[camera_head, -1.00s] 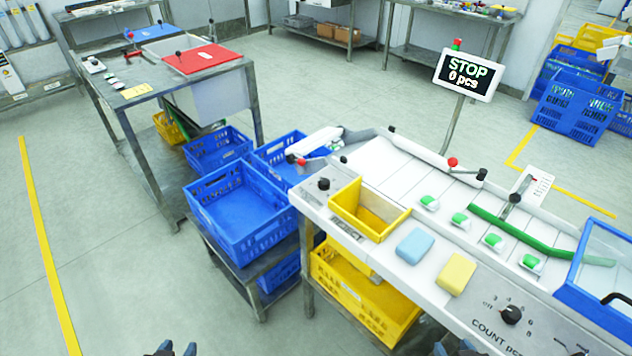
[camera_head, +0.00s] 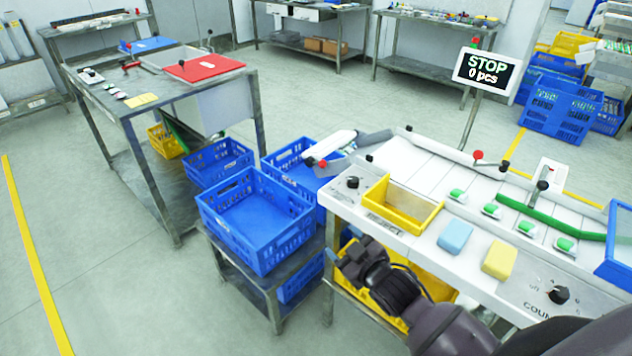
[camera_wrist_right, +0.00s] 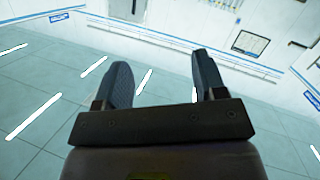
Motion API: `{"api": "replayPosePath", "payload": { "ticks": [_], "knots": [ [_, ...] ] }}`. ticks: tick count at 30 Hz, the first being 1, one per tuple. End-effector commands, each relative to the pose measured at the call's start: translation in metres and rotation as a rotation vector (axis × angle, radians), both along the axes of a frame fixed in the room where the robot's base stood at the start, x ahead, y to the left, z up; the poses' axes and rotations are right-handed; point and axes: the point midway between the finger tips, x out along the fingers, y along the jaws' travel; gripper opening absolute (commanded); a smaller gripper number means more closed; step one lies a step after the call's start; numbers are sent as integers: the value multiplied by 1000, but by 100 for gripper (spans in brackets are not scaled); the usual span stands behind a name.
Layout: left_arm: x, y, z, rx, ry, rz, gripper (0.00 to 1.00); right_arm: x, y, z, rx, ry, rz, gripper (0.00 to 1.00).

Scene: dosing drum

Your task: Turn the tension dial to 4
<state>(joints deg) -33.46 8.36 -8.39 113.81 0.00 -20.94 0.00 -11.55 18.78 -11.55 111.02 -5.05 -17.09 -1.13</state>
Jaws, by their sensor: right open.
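A black dial (camera_head: 352,182) sits on the left end panel of the white conveyor machine. Its label is too small to read, so I cannot tell if it is the tension dial. Another black dial (camera_head: 559,295) with a "COUNT" label and numbers around it sits on the front right panel; its exact setting is unclear. My right gripper (camera_head: 352,250) is in front of the machine's left end, below the reject tray and apart from both dials. In the wrist view the right gripper (camera_wrist_right: 163,82) is open and empty, with floor and wall beyond. My left gripper is out of view.
A yellow reject tray (camera_head: 432,215), a blue block (camera_head: 455,238) and a yellow block (camera_head: 499,258) are on the machine. A sign (camera_head: 485,71) reads "STOP 0 pcs". Blue crates (camera_head: 262,240) stand left of it. Floor at the left is clear.

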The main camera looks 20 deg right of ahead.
Motion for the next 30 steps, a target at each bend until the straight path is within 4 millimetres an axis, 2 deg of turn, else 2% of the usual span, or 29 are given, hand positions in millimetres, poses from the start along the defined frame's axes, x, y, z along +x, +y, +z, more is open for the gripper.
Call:
{"api": "replayPosePath", "payload": {
  "ticks": [1, 3, 12, 18, 22, 26, 30],
  "knots": [
    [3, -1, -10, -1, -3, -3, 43, 20, 2, 5, -52, -51, 35, 64],
    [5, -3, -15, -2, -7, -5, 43, 44, 6, 20, -123, -126, 77, 64],
    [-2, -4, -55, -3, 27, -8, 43, 129, 28, 90, -486, -477, 258, 64],
    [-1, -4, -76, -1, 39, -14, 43, 169, 46, 130, -789, -730, 384, 64],
    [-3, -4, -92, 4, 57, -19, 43, 189, 57, 149, -1018, -901, 477, 64],
    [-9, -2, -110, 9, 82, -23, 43, 206, 65, 159, -1275, -1073, 588, 64],
    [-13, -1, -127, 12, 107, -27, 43, 223, 66, 157, -1591, -1251, 744, 64]
  ]
}}
